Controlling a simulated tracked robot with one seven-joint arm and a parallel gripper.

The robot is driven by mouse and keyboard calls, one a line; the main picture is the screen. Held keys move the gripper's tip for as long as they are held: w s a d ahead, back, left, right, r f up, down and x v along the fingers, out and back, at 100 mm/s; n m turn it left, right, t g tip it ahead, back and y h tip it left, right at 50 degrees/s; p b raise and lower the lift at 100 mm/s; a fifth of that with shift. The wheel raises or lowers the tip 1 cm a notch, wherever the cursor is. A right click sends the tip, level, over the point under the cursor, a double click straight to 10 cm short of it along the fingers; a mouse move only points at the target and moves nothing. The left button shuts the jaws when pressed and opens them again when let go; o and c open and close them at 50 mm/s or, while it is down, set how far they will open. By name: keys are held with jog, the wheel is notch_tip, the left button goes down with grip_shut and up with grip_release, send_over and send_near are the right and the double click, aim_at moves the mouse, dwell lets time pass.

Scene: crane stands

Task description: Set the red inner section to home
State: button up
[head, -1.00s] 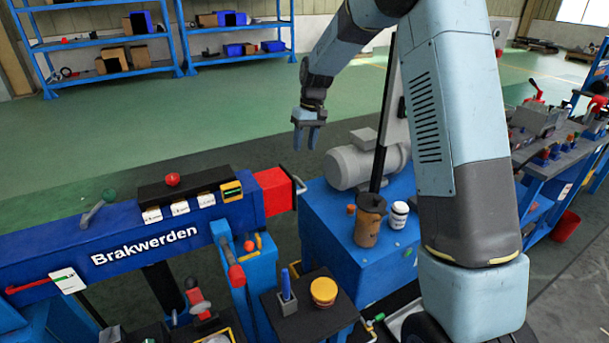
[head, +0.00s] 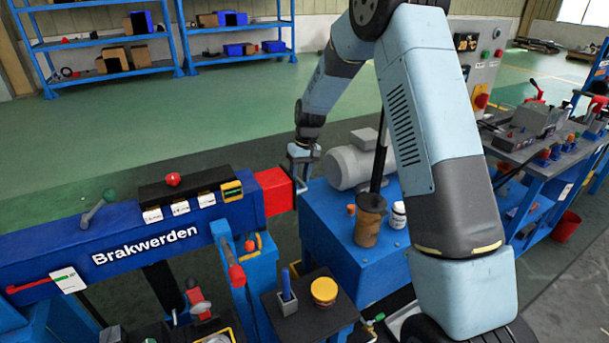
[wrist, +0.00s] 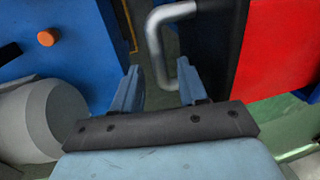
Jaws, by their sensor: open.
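The red inner section (head: 275,191) sticks out a short way from the right end of the blue boom (head: 135,232) lettered "Brakwerden". A bent metal handle (wrist: 160,48) stands off its end face. In the wrist view the red section (wrist: 285,45) fills the upper right. My gripper (head: 300,178) is just behind the handle end in the head view. In the wrist view my gripper (wrist: 160,85) is open, with the handle's lower bend between its two fingers. I cannot tell whether either finger touches the handle.
A blue cabinet (head: 340,255) with a grey motor (head: 352,166), a brown cup (head: 368,222) and a white jar (head: 398,215) stands right of the boom. A dark small table (head: 310,318) with a yellow-lidded tub (head: 324,291) is in front.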

jog(key=shift+c, duration=0.3)
grip_shut()
jog(key=shift+d, duration=0.1)
